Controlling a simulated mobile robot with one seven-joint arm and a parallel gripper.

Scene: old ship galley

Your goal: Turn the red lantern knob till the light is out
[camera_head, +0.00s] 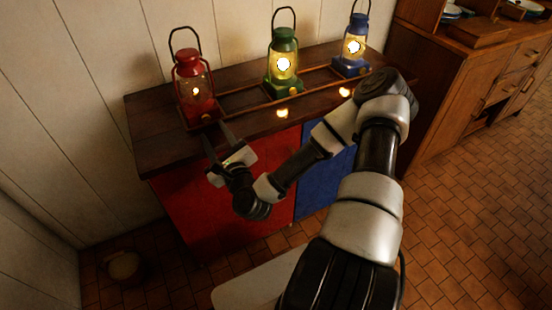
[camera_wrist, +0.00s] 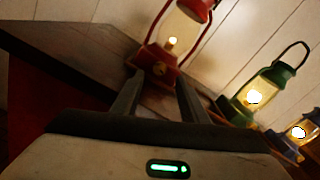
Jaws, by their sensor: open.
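The red lantern (camera_head: 193,88) stands at the left of the wooden counter top, and a small dim flame glows inside its glass. My gripper (camera_head: 218,138) is open at the counter's front edge, just in front of the red lantern. In the wrist view its two fingers (camera_wrist: 158,95) point at the lantern base, one on each side of the knob's line. Nothing is between the fingers; whether they reach the knob I cannot tell.
A green lantern (camera_head: 283,66) and a blue lantern (camera_head: 353,48), both brightly lit, stand to the right on the counter (camera_head: 158,128). A thin wooden rail runs along them. A wooden cabinet (camera_head: 450,75) is at right. The tiled floor (camera_head: 470,200) at right is clear.

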